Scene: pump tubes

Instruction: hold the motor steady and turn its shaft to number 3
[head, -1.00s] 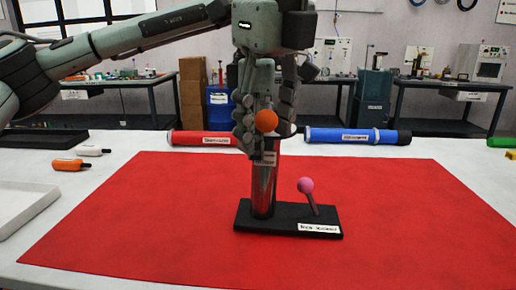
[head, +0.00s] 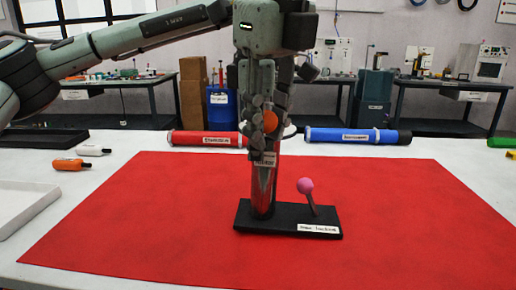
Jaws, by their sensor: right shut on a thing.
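The motor (head: 264,190) is an upright silvery cylinder on a black base (head: 260,221) with a white label, in the middle of the red mat. An orange ball (head: 270,121) shows at its top, partly covered by fingers. A pink ball (head: 305,186) tops a short tilted stick on the base. My right gripper (head: 264,130) points down from above and is shut on the motor's top part; whether it touches the orange ball I cannot tell. Part of a pale disc shows behind the fingers. No number can be read. My left gripper is not in view.
A red tube (head: 203,138) and a blue tube (head: 350,136) lie behind the red mat (head: 120,220). An orange bottle (head: 70,164), a white bottle (head: 93,150) and a white tray (head: 20,205) are at the left. The mat around the base is clear.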

